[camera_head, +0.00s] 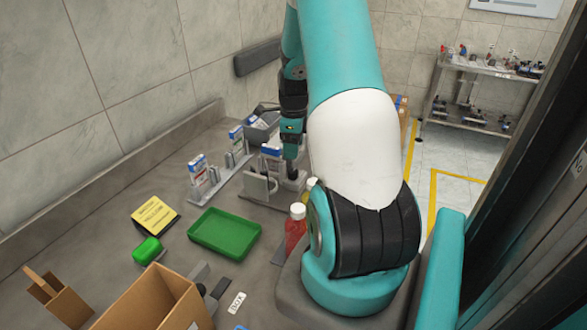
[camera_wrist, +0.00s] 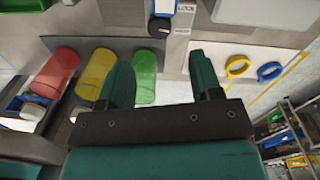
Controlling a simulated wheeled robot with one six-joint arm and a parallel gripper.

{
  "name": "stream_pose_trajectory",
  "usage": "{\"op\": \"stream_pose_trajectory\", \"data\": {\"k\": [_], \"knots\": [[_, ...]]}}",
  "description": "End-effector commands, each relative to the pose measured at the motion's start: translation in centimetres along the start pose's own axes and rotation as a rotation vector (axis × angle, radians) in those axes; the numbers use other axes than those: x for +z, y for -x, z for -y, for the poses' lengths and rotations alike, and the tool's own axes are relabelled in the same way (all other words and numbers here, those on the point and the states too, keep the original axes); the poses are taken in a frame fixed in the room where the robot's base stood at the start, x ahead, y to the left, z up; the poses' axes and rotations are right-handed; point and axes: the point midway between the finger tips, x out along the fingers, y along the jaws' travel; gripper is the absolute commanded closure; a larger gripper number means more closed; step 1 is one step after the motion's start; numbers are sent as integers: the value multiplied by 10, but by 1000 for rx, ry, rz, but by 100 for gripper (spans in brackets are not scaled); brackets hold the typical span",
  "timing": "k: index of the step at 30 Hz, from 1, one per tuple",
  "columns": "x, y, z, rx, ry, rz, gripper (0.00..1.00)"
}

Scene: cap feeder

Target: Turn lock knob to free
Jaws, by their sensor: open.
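In the wrist view, a dark knob (camera_wrist: 159,28) with a blue part above it stands at the top centre, beside a white plate with a label (camera_wrist: 187,8) that appears to read LOCK. My gripper (camera_wrist: 160,60) is open, its two teal fingers spread and nothing visible between them. The knob appears beyond the fingertips, between them in the picture and apart from them. In the head view my gripper (camera_head: 291,156) points down over the grey feeder fixtures (camera_head: 258,188) on the bench. The knob cannot be made out there, and which way it is turned is unclear.
Yellow (camera_wrist: 237,65) and blue (camera_wrist: 270,71) rings are on the right. A green tray (camera_head: 224,233), red bottle (camera_head: 295,228) and cardboard box (camera_head: 155,300) stand nearer on the bench.

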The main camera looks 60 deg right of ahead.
Motion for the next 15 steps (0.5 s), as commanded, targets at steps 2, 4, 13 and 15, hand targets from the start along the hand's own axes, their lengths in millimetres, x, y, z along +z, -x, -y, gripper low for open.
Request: {"op": "stream_pose_trajectory", "data": {"k": [2,4,13,15], "knots": [[0,-18,-1,6,1,-2,41],[0,-34,-1,6,1,-2,41],[0,-78,0,2,2,-1,41],[0,-82,0,1,2,0,41]]}}
